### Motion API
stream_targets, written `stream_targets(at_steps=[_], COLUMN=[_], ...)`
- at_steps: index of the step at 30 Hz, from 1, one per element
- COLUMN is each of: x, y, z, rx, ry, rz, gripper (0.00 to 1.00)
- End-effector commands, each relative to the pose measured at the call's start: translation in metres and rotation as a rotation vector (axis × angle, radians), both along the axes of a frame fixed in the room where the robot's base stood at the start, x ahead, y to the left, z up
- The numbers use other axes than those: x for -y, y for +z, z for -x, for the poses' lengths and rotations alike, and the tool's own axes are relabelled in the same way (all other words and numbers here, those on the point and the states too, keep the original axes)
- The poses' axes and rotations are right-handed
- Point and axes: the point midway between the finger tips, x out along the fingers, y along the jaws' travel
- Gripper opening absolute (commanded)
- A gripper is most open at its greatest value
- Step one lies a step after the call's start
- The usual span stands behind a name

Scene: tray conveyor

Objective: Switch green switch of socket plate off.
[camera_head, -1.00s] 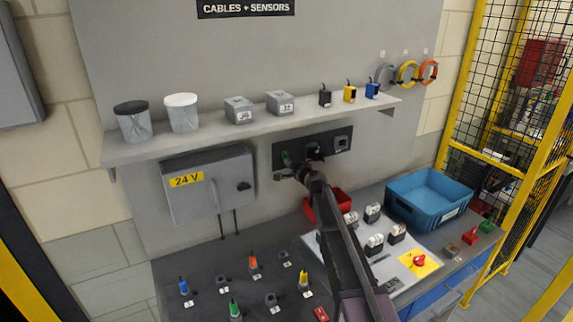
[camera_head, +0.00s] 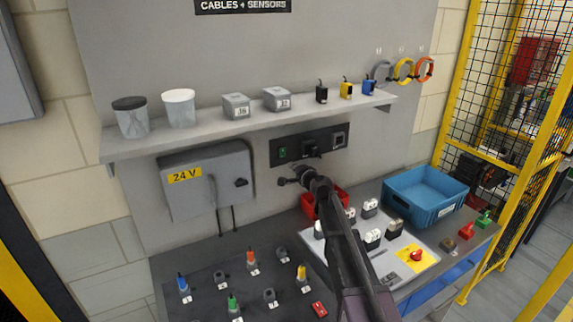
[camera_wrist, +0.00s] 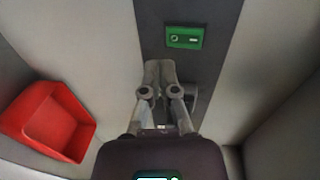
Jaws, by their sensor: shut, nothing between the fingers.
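The green switch (camera_head: 282,152) sits at the left end of the dark socket plate (camera_head: 295,142) on the wall below the shelf. In the wrist view the green switch (camera_wrist: 185,38) shows a round mark on its left and a bar mark on its right. I cannot tell which side is pressed in. My gripper (camera_head: 284,181) is shut and empty, just below the plate in the head view. In the wrist view my fingertips (camera_wrist: 160,66) are together, apart from the switch and below it. They partly cover the plate.
A 24 V box (camera_head: 208,182) hangs left of the plate. The shelf (camera_head: 210,130) above carries jars and small blocks. A red bin (camera_head: 308,205) stands below my gripper, and it also shows in the wrist view (camera_wrist: 50,120). A blue crate (camera_head: 425,197) stands on the right.

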Motion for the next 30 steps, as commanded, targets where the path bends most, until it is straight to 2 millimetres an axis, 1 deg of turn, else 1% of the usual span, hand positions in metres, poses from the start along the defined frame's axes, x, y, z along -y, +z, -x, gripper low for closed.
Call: stream_targets(at_steps=[1, 6, 13, 18, 30], x=[0.007, 0.022, 0.04, 0.046, 0.047], y=[-0.002, -0.006, -0.009, -0.011, -0.011], z=[0.012, 0.036, 0.061, 0.069, 0.07], rx=[0.0, 0.0, 0.0, 0.0, 0.0], ry=[-0.001, 0.0, -0.001, 0.001, 0.001], rz=[0.0, 0.0, 0.0, 0.0, 0.0], gripper=[0.0, 0.0, 0.0, 0.0, 0.0])
